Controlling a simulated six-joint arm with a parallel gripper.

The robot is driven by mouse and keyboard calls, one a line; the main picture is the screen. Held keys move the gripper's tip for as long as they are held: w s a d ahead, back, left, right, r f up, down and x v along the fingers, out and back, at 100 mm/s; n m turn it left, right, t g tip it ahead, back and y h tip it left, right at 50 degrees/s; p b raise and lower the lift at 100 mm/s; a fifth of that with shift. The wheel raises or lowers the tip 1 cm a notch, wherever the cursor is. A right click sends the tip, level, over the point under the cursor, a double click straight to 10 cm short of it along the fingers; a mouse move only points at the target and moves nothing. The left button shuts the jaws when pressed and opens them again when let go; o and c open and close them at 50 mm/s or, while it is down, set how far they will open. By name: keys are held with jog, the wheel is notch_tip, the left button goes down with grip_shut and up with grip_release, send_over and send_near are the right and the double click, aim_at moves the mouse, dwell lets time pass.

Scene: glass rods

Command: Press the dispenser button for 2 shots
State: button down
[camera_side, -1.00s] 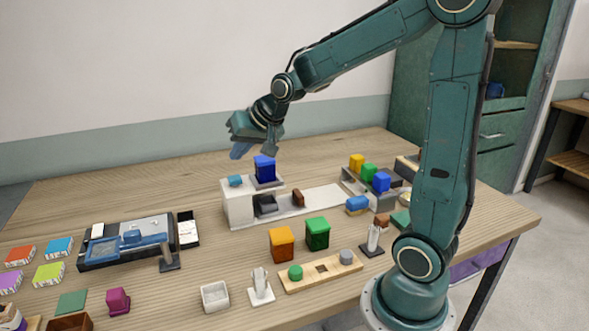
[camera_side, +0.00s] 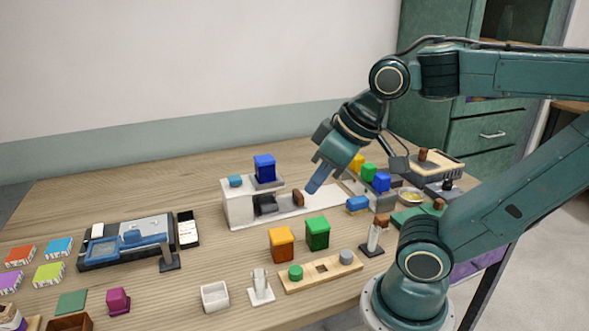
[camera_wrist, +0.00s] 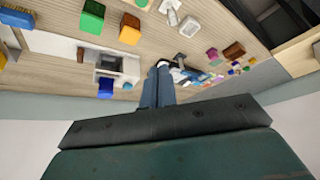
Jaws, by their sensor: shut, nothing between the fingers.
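The white dispenser (camera_side: 237,207) stands mid-table with a long flat white base (camera_side: 325,199). A small teal-blue button-like block (camera_side: 235,181) sits on its top left. A taller dark blue block (camera_side: 264,167) stands on a grey pad beside it. A dark recess (camera_side: 265,204) is in its front, and a brown block (camera_side: 298,198) stands on the base. My gripper (camera_side: 312,187) is shut and empty, tilted, its blue fingers appearing just right of the brown block. Their exact height is unclear. In the wrist view the fingers (camera_wrist: 158,88) are together, and the dark blue block (camera_wrist: 105,88) shows left of them.
Orange (camera_side: 282,244) and green (camera_side: 317,233) blocks stand in front of the dispenser, with a wooden peg board (camera_side: 320,272) nearer. A rack of coloured blocks (camera_side: 381,182) is at the right. A blue-grey device (camera_side: 125,240) lies left. The back left table is clear.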

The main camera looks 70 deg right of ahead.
jog(key=shift+s+a+f, duration=0.1)
jog(key=shift+s, duration=0.45)
jog(key=shift+w, duration=0.1)
jog(key=w+d+r+m+g, duration=0.2)
jog(key=w+d+r, duration=0.15)
jog(key=w, duration=0.45)
jog(key=w+d+r+m+g, duration=0.1)
jog(key=w+d+r+m, duration=0.2)
jog(key=w, duration=0.5)
jog(key=w+d+f+m+g, duration=0.2)
jog(key=w+d+f, duration=0.3)
jog(key=w+d, duration=0.7)
jog(key=w+m, duration=0.1)
jog(key=w, duration=0.2)
jog(key=shift+d+f+m+g, duration=0.2)
jog(key=shift+d+m+g, duration=0.15)
jog(key=shift+m+g, duration=0.05)
